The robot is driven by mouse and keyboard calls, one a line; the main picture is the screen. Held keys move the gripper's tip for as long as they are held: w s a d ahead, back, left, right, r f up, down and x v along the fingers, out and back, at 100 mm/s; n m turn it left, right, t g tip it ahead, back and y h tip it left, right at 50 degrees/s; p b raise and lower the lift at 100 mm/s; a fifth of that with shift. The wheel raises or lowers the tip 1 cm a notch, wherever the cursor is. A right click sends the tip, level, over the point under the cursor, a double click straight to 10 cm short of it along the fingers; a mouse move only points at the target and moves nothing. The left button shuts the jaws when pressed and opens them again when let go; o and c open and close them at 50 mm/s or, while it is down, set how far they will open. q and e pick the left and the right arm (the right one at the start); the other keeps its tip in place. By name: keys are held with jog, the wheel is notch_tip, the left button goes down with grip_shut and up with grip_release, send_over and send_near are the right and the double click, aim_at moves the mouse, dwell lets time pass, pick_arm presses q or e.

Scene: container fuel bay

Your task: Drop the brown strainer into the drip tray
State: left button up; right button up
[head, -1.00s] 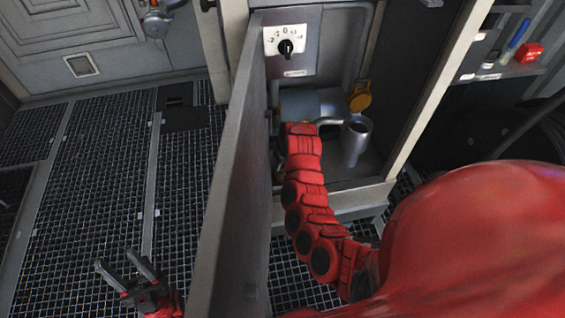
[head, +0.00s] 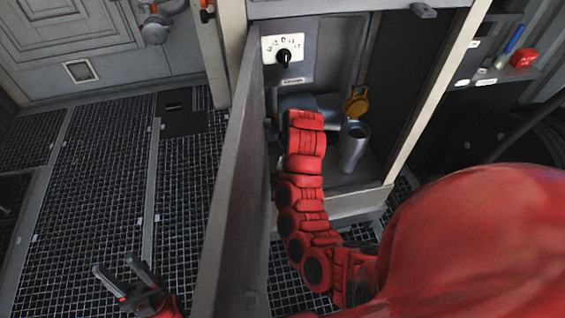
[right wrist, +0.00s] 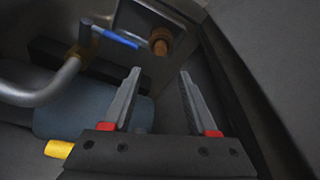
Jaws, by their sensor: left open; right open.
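A small brown piece (right wrist: 160,42), which looks like the strainer, shows in the right wrist view just beyond my right fingertips. It is by a grey-edged, tray-like shape (right wrist: 177,17); I cannot tell surely that this is the drip tray or whether the piece rests inside it. My right gripper (right wrist: 160,72) is open, with nothing between its fingers. In the head view my right arm reaches into the cabinet and its gripper is hidden. My left gripper (head: 122,278) is open and empty above the floor grating, left of the cabinet door.
An open cabinet door (head: 236,190) stands left of my right arm. Inside are a grey cup-like vessel (head: 354,147), an orange-yellow cap (head: 357,101) and a dial (head: 284,55). The wrist view shows a curved pipe (right wrist: 55,87), a blue lever (right wrist: 117,39) and a blue-grey cylinder (right wrist: 75,120).

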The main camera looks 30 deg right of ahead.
jog(key=p+v, duration=0.2)
jog(key=v, duration=0.2)
jog(key=shift+f+p, duration=0.1)
jog(key=shift+p, duration=0.3)
jog(key=shift+s+f, duration=0.1)
jog(key=shift+s, duration=0.05)
